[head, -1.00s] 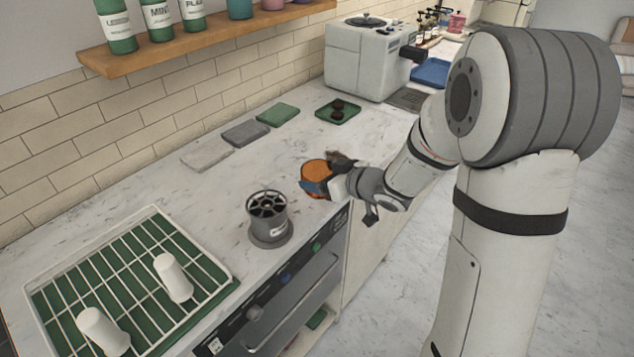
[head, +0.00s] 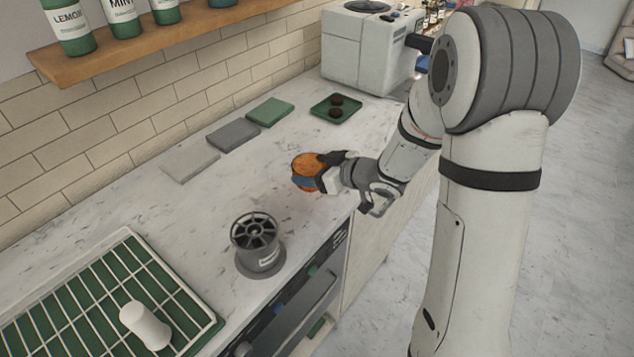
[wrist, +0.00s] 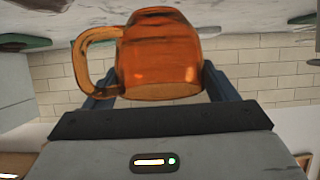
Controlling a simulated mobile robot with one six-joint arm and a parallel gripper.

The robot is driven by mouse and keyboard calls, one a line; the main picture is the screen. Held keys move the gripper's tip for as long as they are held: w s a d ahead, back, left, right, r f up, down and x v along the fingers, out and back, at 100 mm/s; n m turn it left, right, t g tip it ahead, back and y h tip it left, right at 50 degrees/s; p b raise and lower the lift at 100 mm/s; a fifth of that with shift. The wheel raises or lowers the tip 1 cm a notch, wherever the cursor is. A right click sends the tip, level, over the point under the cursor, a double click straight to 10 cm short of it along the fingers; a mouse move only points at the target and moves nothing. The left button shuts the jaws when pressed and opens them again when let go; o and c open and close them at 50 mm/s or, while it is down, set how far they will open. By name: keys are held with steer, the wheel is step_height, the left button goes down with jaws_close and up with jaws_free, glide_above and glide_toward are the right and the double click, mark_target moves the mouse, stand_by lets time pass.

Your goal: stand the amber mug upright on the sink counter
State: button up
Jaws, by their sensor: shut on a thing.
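The amber mug (head: 306,166) is see-through orange and held over the marble counter (head: 190,228), in front of the coloured mats. My gripper (head: 319,171) is shut around its body, with a blue finger on the near side. In the wrist view, my gripper (wrist: 160,86) has a finger on each side of the mug (wrist: 160,52), and its handle sticks out to the left. That view is upside down, with the counter at its top. I cannot tell which end of the mug is the mouth, nor whether it touches the counter.
A grey round device (head: 258,243) stands nearer me on the counter. A green tray with a white rack (head: 95,290) holds a white cup (head: 145,326). Grey and green mats (head: 233,134) and a small green tray (head: 335,106) lie behind. A white machine (head: 362,50) stands farther back.

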step_height(320, 180, down, 4)
steer(key=shift+d+f, duration=0.1)
steer(key=shift+s, duration=0.1)
steer(key=o, duration=0.6)
steer(key=shift+f, duration=0.15)
steer(key=o, duration=0.5)
steer(key=shift+c, duration=0.2)
